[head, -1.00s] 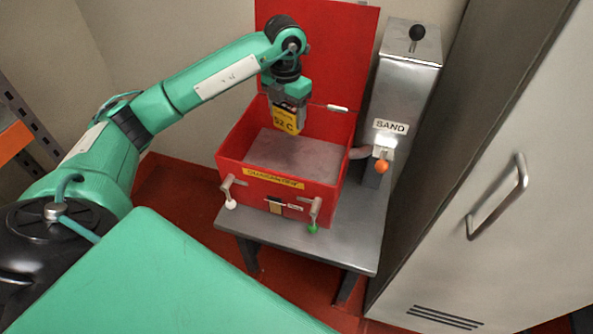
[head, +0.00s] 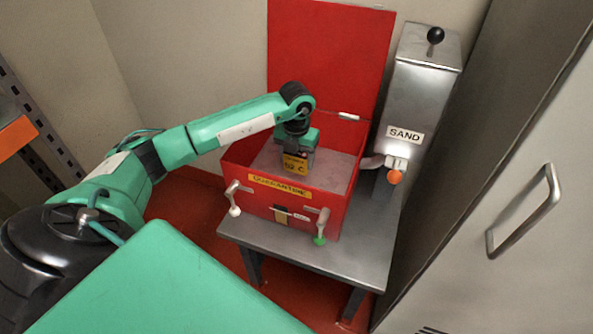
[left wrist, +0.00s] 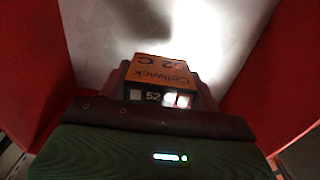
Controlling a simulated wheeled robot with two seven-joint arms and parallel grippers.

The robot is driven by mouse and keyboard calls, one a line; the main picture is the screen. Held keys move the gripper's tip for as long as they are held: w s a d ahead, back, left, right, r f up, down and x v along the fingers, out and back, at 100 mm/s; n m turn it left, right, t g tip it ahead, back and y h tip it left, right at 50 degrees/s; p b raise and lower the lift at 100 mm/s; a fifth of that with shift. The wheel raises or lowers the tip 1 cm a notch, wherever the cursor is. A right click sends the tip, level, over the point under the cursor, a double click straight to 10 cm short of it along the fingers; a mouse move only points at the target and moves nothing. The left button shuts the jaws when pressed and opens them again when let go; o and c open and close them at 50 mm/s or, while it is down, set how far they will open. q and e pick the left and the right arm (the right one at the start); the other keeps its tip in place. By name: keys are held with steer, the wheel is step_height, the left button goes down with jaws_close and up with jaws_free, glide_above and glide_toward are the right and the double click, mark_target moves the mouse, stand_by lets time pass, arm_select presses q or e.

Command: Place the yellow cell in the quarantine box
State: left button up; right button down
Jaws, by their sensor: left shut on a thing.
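The yellow cell (head: 295,164) is in my left gripper (head: 298,153), which is shut on it. The gripper points down inside the open red quarantine box (head: 262,203), near its front wall. In the left wrist view the cell (left wrist: 158,70) shows its label and a small display reading 52, with the box's grey inner floor (left wrist: 110,35) beyond it and red walls at both sides. I cannot tell whether the cell touches the floor. The box's lid (head: 325,55) stands open at the back. My right gripper is not in view.
The box stands on a grey metal table (head: 335,258). A metal sand dispenser (head: 420,90) with an orange knob (head: 395,177) stands right of the box. A tall cabinet with a handle (head: 525,215) is at the right. Two latches with white and green knobs (head: 319,240) are on the box front.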

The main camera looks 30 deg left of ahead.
mark_target(297, 170)
arm_select(q)
step_height(297, 170, down, 5)
steer(key=shift+r, duration=0.2)
steer(key=shift+f, duration=0.2)
steer(key=shift+f+b, duration=0.15)
steer(key=shift+b, duration=0.15)
steer(key=o, duration=1.2)
steer(key=shift+c, duration=0.2)
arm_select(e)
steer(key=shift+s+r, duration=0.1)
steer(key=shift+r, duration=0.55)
